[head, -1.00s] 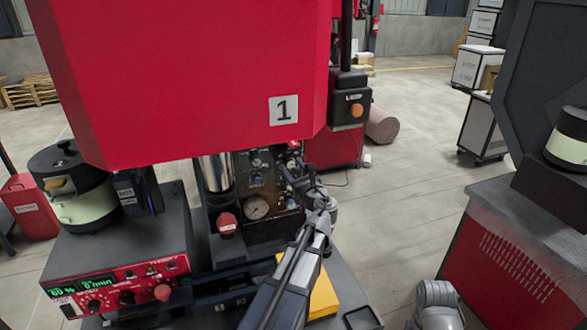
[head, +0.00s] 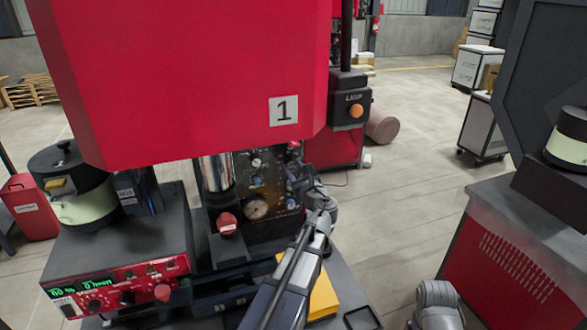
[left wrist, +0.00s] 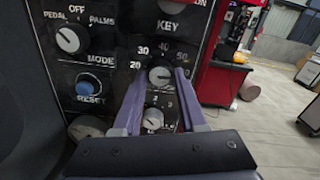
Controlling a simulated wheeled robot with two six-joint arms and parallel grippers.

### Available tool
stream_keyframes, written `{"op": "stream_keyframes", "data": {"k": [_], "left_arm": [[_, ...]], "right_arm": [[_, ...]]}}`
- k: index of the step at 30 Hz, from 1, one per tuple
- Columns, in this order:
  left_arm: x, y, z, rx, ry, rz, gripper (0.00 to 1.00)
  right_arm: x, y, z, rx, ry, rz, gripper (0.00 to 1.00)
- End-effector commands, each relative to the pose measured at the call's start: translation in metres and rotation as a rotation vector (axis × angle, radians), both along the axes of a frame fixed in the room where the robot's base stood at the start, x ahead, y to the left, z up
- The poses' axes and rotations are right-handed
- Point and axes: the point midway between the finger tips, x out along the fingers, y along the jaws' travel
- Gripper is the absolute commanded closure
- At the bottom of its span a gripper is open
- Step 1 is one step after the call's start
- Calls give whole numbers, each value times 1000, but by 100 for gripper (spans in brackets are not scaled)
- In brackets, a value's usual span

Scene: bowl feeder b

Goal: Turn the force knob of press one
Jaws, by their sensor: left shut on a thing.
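Press one is the red machine (head: 200,70) with the "1" plate, and its dark control panel shows under the red housing. The knob (left wrist: 161,76) with the 20 to 50 scale sits between the fingertips of my left gripper (left wrist: 160,80) in the left wrist view; its name label is hidden. My left gripper (head: 297,180) is at the panel's right side in the head view, shut on this knob, one finger on each side. A smaller knob (left wrist: 152,118) shows below, between the fingers.
The mode knob (left wrist: 71,38) and blue reset button (left wrist: 89,91) are left of my fingers. A pressure gauge (head: 256,207) and red button (head: 227,222) are lower on the press. A red feeder controller (head: 120,288) stands at left.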

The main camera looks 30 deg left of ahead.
Motion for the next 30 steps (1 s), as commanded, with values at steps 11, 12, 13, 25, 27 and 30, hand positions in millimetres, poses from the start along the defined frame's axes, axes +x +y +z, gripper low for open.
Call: {"op": "stream_keyframes", "data": {"k": [11, 12, 13, 25, 27, 30], "left_arm": [[-1, 0, 0, -210, -243, 1, 100], [-1, 0, 0, -234, -272, 1, 100], [-1, 0, 0, -253, -295, 1, 100], [-1, 1, 0, -499, -583, 1, 100], [-1, 1, 0, -542, -634, 2, 100], [-1, 1, 0, -604, -707, 1, 100]], "right_arm": [[0, 0, 3, 0, 0, 0, 50], [0, 0, 3, 0, 0, 0, 50], [0, 0, 3, 0, 0, 0, 50], [0, 0, 5, 0, 0, 0, 50], [0, 0, 5, 0, 0, 0, 50], [0, 0, 6, 0, 0, 0, 50]]}}
